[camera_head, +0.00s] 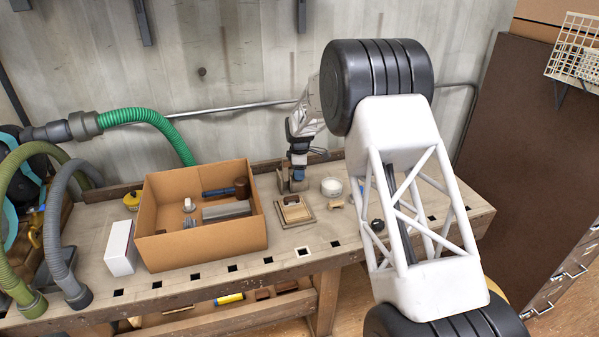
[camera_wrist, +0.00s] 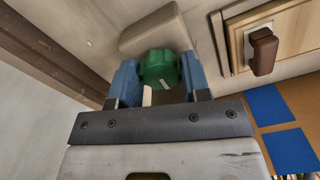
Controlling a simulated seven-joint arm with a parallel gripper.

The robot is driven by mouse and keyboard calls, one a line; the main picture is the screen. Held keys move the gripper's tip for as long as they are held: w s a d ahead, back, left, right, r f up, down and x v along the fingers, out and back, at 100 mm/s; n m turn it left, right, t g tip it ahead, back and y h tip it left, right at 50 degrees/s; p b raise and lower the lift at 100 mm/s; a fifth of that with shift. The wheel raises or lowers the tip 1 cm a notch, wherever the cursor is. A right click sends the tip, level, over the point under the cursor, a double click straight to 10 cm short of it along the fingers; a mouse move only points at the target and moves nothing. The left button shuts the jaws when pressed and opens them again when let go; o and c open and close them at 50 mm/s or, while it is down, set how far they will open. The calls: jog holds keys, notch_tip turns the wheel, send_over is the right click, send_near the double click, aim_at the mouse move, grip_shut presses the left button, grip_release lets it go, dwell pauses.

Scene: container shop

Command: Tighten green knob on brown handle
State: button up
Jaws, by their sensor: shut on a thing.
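In the wrist view, a green knob (camera_wrist: 160,68) with a lobed rim sits between the two blue fingers of my gripper (camera_wrist: 160,84). The fingers are shut on its sides. A tan-beige rounded block (camera_wrist: 150,30) lies just beyond the knob; whether the two are joined is hard to tell. A dark brown handle (camera_wrist: 262,50) stands on a light wooden panel to the right, apart from the fingers. In the head view, my gripper (camera_head: 296,181) is low over the workbench beside the wooden piece, and the knob cannot be made out.
A cardboard box (camera_head: 203,246) with a mallet (camera_head: 240,188) and grey parts stands left of my gripper. A square wooden piece (camera_head: 284,217), a white round container (camera_head: 331,187) and a small tan piece (camera_head: 336,204) lie on the workbench (camera_head: 410,222). Bare bench shows towards the front.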

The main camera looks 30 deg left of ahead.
jog(key=shift+m, duration=0.7)
jog(key=o, duration=0.9)
jog(key=shift+o, duration=0.2)
jog(key=shift+r, duration=0.2)
jog(key=shift+r, duration=3.75)
